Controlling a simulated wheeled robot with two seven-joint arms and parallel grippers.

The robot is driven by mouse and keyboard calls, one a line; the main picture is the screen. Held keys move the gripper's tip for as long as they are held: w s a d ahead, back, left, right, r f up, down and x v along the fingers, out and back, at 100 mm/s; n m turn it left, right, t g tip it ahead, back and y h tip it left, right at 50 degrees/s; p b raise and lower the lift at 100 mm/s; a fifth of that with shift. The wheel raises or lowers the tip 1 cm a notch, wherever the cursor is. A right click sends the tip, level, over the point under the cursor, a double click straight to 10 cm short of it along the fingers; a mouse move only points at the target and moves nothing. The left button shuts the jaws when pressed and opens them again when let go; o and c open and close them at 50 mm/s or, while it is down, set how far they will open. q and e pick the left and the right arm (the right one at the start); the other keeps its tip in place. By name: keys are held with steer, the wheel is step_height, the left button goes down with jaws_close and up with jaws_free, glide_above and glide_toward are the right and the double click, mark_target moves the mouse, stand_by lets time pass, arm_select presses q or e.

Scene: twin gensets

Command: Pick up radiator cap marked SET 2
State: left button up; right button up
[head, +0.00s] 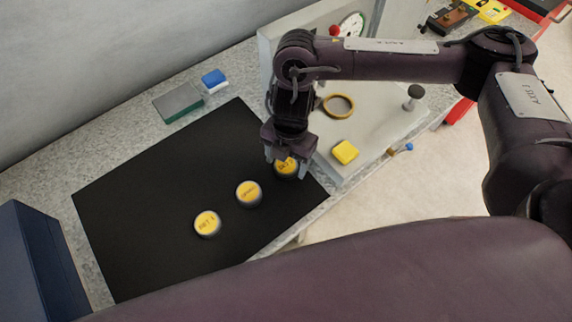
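Three round caps with yellow tops stand in a slanting row on a black mat (140,215). The nearest cap (207,224) reads SET 1. The label of the middle cap (249,193) is too small to read surely. The far cap (287,169) looks marked SET 2, its label partly covered. My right gripper (287,166) is down over this far cap, with a finger on either side. The fingers look wider apart than the cap, with no clear contact. My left gripper is not in view.
A blue-and-white block (214,80) and a grey-green block (178,103) lie behind the mat. A dark blue box (38,265) stands at left.

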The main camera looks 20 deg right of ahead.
steer(key=c, duration=0.8)
steer(key=shift+r, duration=0.15)
